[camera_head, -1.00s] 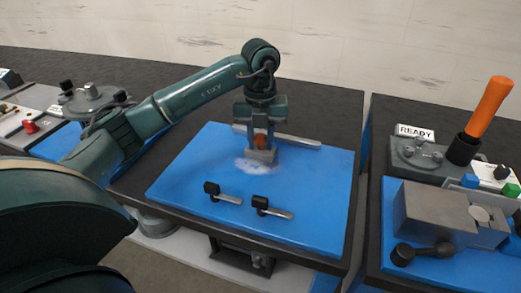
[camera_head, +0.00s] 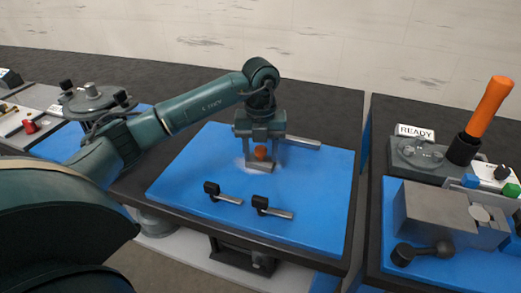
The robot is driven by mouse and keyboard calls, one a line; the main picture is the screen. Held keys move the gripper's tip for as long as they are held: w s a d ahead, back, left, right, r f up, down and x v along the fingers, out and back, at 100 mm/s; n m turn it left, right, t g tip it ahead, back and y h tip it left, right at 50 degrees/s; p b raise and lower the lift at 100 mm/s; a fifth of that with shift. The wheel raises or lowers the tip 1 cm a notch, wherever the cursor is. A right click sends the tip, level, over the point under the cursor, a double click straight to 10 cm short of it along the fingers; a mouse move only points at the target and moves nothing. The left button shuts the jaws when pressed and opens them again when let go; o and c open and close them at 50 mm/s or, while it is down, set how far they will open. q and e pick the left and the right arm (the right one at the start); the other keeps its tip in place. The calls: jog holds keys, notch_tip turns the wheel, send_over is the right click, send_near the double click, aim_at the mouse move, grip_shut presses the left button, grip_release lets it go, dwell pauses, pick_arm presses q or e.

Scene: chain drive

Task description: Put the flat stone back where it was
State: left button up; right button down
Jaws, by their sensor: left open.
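A grey flat block with an orange-red knob, which looks like the flat stone (camera_head: 259,167), is on the blue mat (camera_head: 318,200) of the middle table. My left gripper (camera_head: 262,153) points down over it. Its jaws are open, with the knob between or just in front of the fingers. The gripper hides the upper and back part of the block. I cannot tell whether the fingers touch the knob. My right gripper is not in view.
A pale smear (camera_head: 240,163) shows beside the block. A grey bar (camera_head: 304,143) lies behind the gripper. Two black-knobbed clamps (camera_head: 222,195) (camera_head: 272,208) are at the mat's front. A vise (camera_head: 445,218) and an orange handle (camera_head: 488,108) stand on the right table.

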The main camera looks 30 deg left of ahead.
aim_at(260, 148)
pick_arm(q)
jog(key=shift+r, duration=0.2)
notch_tip(260, 148, up, 12)
jog(key=shift+p, duration=0.35)
dwell(0.5)
